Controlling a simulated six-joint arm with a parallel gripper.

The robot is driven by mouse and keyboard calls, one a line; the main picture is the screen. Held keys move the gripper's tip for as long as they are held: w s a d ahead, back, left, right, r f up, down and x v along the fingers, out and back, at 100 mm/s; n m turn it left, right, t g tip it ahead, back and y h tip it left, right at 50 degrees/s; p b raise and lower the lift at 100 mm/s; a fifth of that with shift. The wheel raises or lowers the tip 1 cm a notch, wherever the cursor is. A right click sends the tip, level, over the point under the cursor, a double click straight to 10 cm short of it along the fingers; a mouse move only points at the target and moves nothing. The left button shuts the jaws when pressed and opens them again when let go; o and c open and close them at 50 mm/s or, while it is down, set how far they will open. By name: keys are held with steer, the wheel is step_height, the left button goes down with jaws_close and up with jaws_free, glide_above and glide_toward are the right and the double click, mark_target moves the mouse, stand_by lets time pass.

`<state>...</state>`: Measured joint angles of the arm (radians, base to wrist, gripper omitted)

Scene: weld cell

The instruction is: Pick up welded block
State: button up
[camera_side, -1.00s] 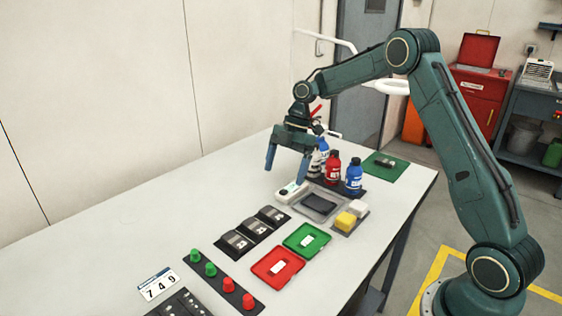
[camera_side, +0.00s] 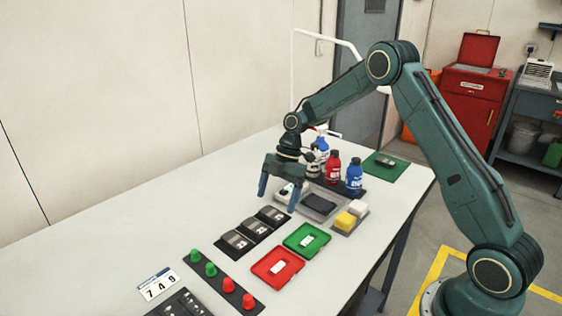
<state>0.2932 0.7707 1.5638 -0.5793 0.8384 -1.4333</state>
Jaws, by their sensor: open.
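Several dark grey blocks (camera_side: 237,239) with pale markings sit in a row on a black strip near the middle of the table. I cannot tell from the picture which one is the welded block. My gripper (camera_side: 277,203) points down with its fingers apart and nothing seen between them. It is above the table, just beyond the row of blocks and in front of the bottles.
Red (camera_side: 332,167) and blue (camera_side: 354,175) bottles stand behind the grey tray (camera_side: 318,204). Yellow (camera_side: 345,221) and white sponges lie beside it. Red (camera_side: 276,267) and green (camera_side: 305,240) trays and coloured knobs are nearer. The table's left side is clear.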

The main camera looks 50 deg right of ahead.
mark_target(271, 213)
steer(key=shift+x, duration=1.7)
steer(key=shift+w, duration=0.1)
steer(key=c, duration=1.3)
steer(key=shift+r, duration=0.15)
step_height(271, 213, up, 20)
steer(key=shift+f, duration=0.1)
steer(key=shift+f+m, duration=0.1)
steer(key=shift+m, duration=0.2)
